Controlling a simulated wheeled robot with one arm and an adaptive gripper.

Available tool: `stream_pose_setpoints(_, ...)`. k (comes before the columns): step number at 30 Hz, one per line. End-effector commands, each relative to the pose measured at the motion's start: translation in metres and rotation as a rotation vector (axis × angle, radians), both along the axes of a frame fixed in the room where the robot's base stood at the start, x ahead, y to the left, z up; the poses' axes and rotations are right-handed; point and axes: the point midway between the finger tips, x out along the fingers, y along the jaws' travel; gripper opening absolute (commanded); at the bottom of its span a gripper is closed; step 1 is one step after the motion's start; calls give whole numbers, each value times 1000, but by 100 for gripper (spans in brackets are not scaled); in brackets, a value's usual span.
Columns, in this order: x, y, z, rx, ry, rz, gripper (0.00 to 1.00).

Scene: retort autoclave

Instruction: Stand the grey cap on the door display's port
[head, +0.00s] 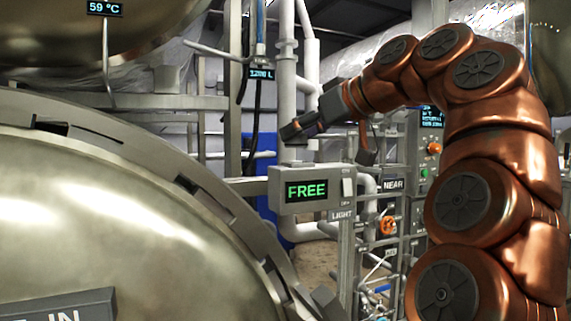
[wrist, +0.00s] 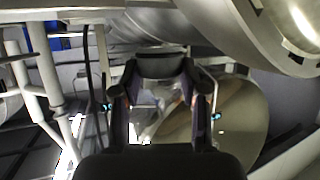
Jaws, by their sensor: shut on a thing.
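The door display (head: 306,189) is a grey box with a green "FREE" readout, right of the large round door in the head view. My gripper (head: 292,131) is above this box, reaching in from the right and pointing left. In the wrist view my gripper (wrist: 160,72) has a finger on each side of a dark grey piece, the grey cap (wrist: 160,65), and is shut on it. In the head view the cap is hard to tell from the dark fingers. The gripper is apart from the display box. The port cannot be made out clearly.
The large metal door (head: 110,210) fills the lower left. White vertical pipes (head: 287,70) stand behind the gripper. A control panel (head: 425,150) with knobs and a frame with a "NEAR" sign (head: 393,184) are at right. Above the display box there is a small open gap.

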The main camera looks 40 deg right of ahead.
Motion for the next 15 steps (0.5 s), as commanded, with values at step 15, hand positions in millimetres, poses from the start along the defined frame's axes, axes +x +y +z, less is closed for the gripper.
stream_pose_setpoints(15,52,-55,-5,2,1,1,15)
